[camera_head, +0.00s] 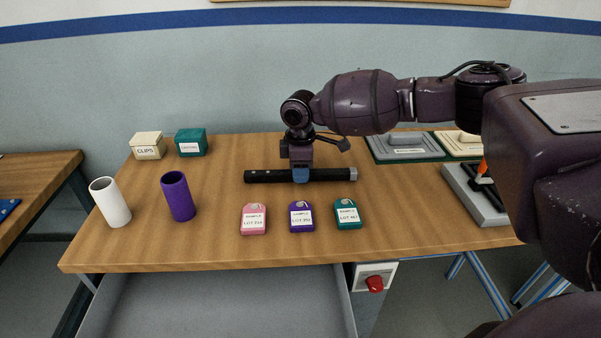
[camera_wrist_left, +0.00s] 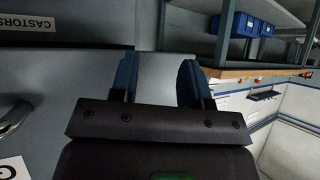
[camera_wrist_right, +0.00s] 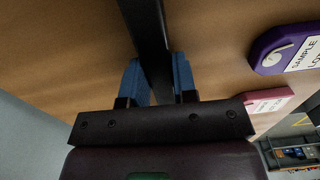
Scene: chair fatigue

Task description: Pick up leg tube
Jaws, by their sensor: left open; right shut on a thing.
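The leg tube (camera_head: 328,174) is a long black bar with a grey right end, lying left to right over the middle of the wooden table. My right gripper (camera_head: 301,175) comes down from above and is shut on the tube near its middle. I cannot tell whether the tube touches the tabletop. In the right wrist view the tube (camera_wrist_right: 150,40) runs between the blue fingers of the right gripper (camera_wrist_right: 160,82). My left gripper (camera_wrist_left: 158,80) shows only in the left wrist view; it is open and empty, away from the table.
Pink (camera_head: 253,219), purple (camera_head: 301,216) and teal (camera_head: 347,213) sample tags lie in front of the tube. White (camera_head: 110,202) and purple (camera_head: 178,196) cylinders stand at left. A grey tray (camera_head: 482,205) lies at right.

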